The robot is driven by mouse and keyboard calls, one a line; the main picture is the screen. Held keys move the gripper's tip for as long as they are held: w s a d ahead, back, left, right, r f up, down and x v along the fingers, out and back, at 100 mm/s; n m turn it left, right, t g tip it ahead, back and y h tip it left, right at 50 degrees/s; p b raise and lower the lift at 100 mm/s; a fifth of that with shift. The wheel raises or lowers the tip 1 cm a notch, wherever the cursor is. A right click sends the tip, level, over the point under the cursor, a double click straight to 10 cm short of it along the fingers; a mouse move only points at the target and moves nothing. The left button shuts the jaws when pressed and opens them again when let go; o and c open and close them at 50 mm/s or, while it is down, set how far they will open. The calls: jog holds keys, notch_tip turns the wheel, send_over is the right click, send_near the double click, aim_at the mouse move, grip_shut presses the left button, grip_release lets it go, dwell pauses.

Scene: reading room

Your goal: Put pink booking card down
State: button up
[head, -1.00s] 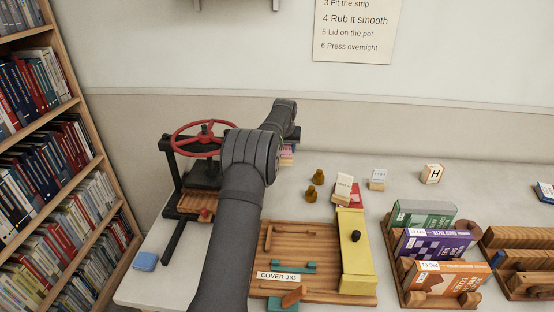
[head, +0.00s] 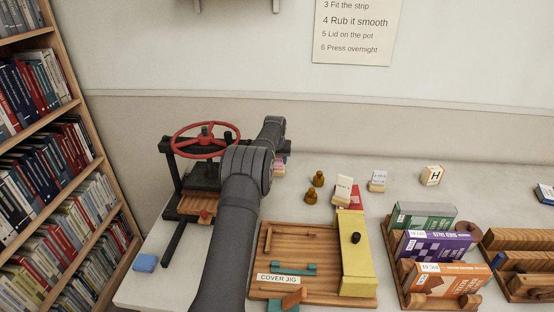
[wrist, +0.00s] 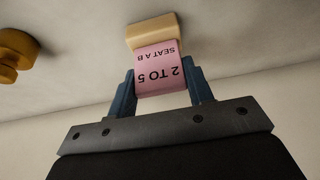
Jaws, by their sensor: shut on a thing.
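The pink booking card (wrist: 160,72) reads "2 TO 5" and "SEAT A B" in the wrist view. Its far end meets a small cream wooden block (wrist: 152,31). My gripper (wrist: 161,84) is shut on the card, with one blue finger on either side. In the head view, a bit of the pink card (head: 279,168) shows at the back of the table, right of the press. My arm hides most of the gripper there. I cannot tell whether the block touches the table.
A press with a red wheel (head: 205,140) stands left of my arm. Two brass-coloured pegs (head: 318,179) and white cards in blocks (head: 378,180) stand to the right. The cover jig (head: 285,238) and book racks (head: 410,292) are in front.

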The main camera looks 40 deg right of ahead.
jog(key=o, duration=1.3)
jog(key=shift+f, duration=0.1)
jog(key=v, duration=1.2)
jog(key=x, duration=1.2)
jog(key=shift+f, duration=0.1)
notch_tip(320, 180, up, 2)
jog(key=shift+r, duration=0.55)
